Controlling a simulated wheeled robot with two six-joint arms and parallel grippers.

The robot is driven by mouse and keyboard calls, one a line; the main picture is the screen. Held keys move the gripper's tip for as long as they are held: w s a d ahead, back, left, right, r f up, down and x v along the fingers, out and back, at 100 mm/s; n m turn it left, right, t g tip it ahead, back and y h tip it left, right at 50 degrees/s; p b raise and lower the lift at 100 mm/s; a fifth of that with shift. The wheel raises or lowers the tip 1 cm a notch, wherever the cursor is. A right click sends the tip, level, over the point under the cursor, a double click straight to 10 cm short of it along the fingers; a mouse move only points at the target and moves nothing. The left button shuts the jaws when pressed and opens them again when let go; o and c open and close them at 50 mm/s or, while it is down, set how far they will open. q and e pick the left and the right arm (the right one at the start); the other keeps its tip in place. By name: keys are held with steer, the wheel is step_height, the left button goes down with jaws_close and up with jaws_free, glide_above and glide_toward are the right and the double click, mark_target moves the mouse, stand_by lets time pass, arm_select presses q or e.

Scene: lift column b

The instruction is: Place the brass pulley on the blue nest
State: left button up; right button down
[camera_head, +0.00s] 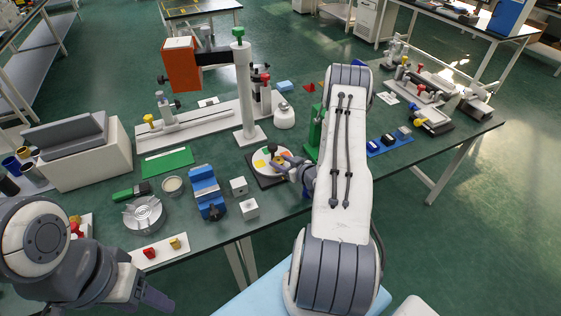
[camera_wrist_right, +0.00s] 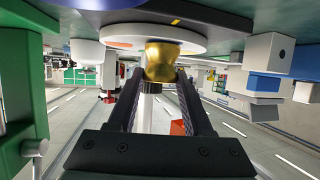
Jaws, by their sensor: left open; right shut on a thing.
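The brass pulley (camera_wrist_right: 160,62) is between the fingertips of my right gripper (camera_wrist_right: 161,80), which is shut on it. In the head view, my right gripper (camera_head: 283,162) is over the right part of a white round disc (camera_head: 257,153) on a dark base. The disc also shows in the wrist view (camera_wrist_right: 122,36), close behind the pulley; I cannot tell whether they touch. The disc carries a yellow patch (camera_head: 259,163) and other coloured patches. I cannot make out a blue nest; my right gripper covers part of the disc. My left gripper (camera_head: 143,284) is open and empty at the lower left.
A grey post (camera_head: 244,95) and a green upright (camera_head: 315,132) stand near the disc. A blue vise (camera_head: 207,192), two white blocks (camera_head: 249,208) and a blue tray (camera_head: 376,151) are around it. My right arm hides the table to the right of the disc.

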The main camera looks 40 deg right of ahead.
steer(key=shift+f, duration=0.1)
steer(key=shift+c, duration=1.6)
jaws_free()
